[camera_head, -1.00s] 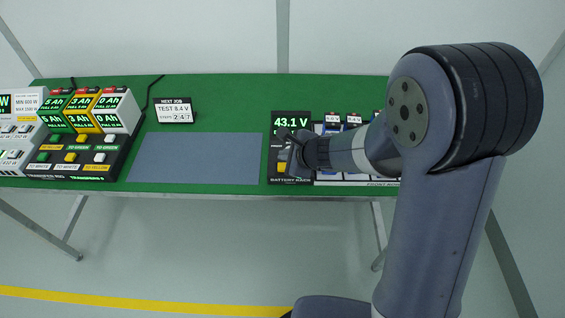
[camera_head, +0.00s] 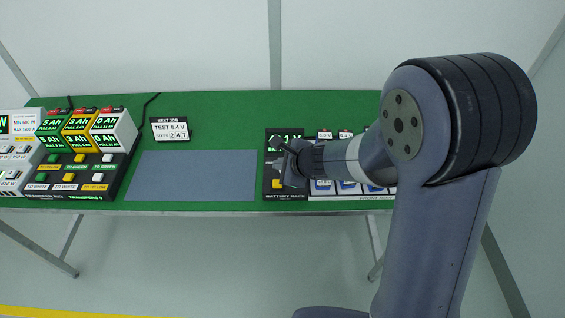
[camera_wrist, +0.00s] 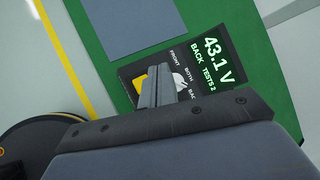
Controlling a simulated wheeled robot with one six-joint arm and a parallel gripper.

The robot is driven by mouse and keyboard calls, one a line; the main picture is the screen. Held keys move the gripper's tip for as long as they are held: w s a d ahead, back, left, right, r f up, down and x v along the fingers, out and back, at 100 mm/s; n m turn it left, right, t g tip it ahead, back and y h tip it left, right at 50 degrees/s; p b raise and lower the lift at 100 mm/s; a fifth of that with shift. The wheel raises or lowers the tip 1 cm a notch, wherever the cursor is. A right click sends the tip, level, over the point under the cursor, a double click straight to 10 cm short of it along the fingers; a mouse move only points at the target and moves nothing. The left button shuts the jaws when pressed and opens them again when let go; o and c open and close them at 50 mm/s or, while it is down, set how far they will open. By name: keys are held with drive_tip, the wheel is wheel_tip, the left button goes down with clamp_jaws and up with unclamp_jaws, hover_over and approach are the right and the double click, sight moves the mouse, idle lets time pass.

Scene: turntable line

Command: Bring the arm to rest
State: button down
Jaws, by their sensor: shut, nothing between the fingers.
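My gripper (camera_head: 286,158) hangs over the battery rack (camera_head: 272,188) on the right half of the bench, its jaws shut and empty. In the head view it covers part of the rack's lit display (camera_head: 292,136). In the wrist view my shut fingers (camera_wrist: 158,84) lie in front of the rack's dark panel. There the display (camera_wrist: 217,60) reads 43.1 V, BACK, TESTS 2. A yellow knob or button (camera_wrist: 139,83) and a pale one (camera_wrist: 180,82) show beside the fingers. Whether the fingers touch the panel cannot be told.
A grey mat (camera_head: 192,178) lies bare on the green bench (camera_head: 222,113). A sign (camera_head: 169,129) reads NEXT JOB, TEST 8.4 V. The transfer rig (camera_head: 75,172) with coloured blocks stands at left. My arm hides the bench's right end.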

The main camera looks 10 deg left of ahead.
drive_tip(key=shift+f, duration=0.1)
drive_tip(key=shift+f+b, duration=0.85)
drive_tip(key=shift+f, duration=0.05)
drive_tip(key=shift+r+p, duration=0.25)
drive_tip(key=shift+p, duration=0.35)
drive_tip(key=shift+f+p, duration=0.1)
drive_tip(key=shift+p, duration=0.2)
drive_tip(key=shift+r+p, duration=0.25)
drive_tip(key=shift+p, duration=0.15)
wheel_tip(320, 180, up, 5)
drive_tip(key=p, duration=0.3)
drive_tip(key=shift+p, duration=0.4)
drive_tip(key=shift+f, duration=0.1)
